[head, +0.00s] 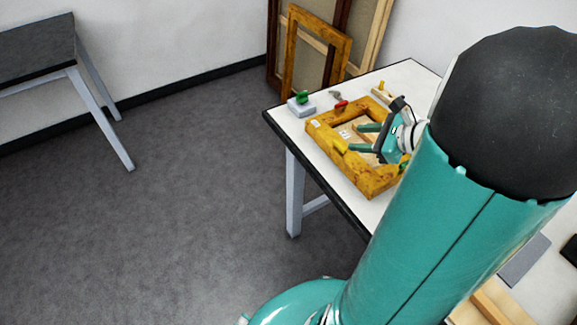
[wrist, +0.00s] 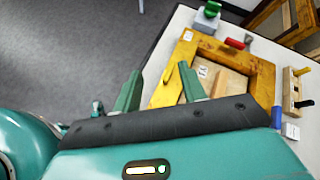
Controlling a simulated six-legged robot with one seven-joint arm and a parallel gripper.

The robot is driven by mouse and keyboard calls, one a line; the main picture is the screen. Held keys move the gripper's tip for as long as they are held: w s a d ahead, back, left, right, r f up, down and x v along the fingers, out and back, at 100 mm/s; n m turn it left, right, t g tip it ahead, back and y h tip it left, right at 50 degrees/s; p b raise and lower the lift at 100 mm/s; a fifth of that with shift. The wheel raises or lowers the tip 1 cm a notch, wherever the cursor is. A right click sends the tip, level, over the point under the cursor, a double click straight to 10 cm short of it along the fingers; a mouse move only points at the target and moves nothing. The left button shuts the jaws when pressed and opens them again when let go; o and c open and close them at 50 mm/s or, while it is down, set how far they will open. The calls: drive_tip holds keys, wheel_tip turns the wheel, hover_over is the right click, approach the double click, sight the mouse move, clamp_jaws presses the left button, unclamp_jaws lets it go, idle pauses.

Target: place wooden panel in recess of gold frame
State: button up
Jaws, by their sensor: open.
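The gold frame (head: 322,127) lies flat on the white table, its opening facing up. It also shows in the wrist view (wrist: 262,85). A pale wooden panel (wrist: 230,84) shows within the frame's opening; part of it is visible in the head view (head: 364,131). I cannot tell whether it sits flat in the recess. My gripper (head: 358,138) is above the frame with its green fingers apart. In the wrist view the gripper (wrist: 160,86) has nothing between its fingertips. Its palm and fingers hide the frame's near part.
Wooden frames (head: 318,55) lean against the wall. The table edge (head: 325,180) is close on the left.

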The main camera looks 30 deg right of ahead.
drive_tip(key=s+a+r+n+g+h, duration=0.1)
drive_tip(key=s+a+r+n, duration=0.1)
drive_tip(key=a+n, duration=0.6)
drive_tip(key=s+a+r+n+g+h, duration=0.2)
drive_tip(key=s+a+r+n, duration=0.1)
drive_tip(key=a+n, duration=0.5)
drive_tip(key=s+a+r+n+g+h, duration=0.2)
drive_tip(key=a+r+n, duration=0.2)
drive_tip(key=a+n, duration=0.5)
drive_tip(key=shift+s+n, duration=0.25)
drive_tip(key=shift+n, duration=0.95)
